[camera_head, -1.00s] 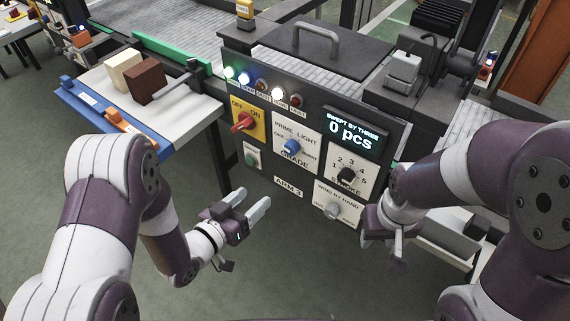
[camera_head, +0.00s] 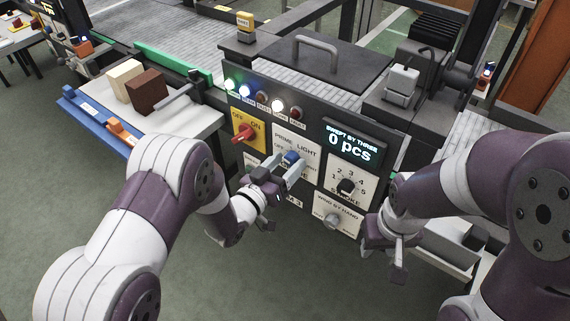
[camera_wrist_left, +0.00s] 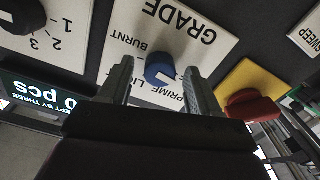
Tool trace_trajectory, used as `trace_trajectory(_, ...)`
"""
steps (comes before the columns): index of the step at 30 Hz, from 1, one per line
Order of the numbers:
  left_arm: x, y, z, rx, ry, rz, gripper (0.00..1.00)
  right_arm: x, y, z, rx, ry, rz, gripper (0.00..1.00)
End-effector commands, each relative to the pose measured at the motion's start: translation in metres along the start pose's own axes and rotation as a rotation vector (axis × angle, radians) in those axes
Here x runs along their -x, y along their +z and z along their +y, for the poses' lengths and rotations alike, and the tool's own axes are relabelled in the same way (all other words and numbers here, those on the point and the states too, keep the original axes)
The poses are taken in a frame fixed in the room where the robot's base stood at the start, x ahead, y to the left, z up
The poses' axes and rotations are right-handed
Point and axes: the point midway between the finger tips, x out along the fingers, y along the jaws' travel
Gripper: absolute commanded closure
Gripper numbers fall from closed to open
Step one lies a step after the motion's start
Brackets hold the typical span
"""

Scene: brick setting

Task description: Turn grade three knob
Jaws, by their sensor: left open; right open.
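The blue grade knob (camera_head: 291,157) sits on a white plate (camera_head: 310,146) marked with words such as PRIME and LIGHT. In the left wrist view the knob (camera_wrist_left: 160,68) is between the two fingertips of my left gripper (camera_wrist_left: 157,74), with a gap on each side. In the head view my left gripper (camera_head: 289,170) is open in front of the plate, covering its lower part. I cannot tell the knob's exact setting. My right gripper (camera_head: 396,262) is open and empty, low at the right of the panel.
A red switch (camera_head: 244,134) on a yellow plate is left of the grade plate. A black stroke knob (camera_head: 346,186) and a grey hand-wind knob (camera_head: 333,221) are to the right. The display (camera_head: 352,147) reads 0 pcs. Brown and cream blocks (camera_head: 146,91) stand on the left table.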

Motion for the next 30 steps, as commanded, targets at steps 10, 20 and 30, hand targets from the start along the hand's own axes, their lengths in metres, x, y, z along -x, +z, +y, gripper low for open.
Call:
trace_trajectory(10,0.001,0.000,0.000,-0.001,0.000,-0.001,0.94,0.000,0.000,0.000,0.000,0.000,0.000,0.57)
trace_trajectory(20,0.001,0.002,0.000,-0.070,0.000,-0.001,0.94,-0.005,0.001,0.000,0.000,0.000,0.000,0.57)
trace_trajectory(30,0.001,0.003,-0.001,-0.338,0.001,0.000,0.93,-0.022,0.003,0.000,0.000,0.000,0.000,0.57)
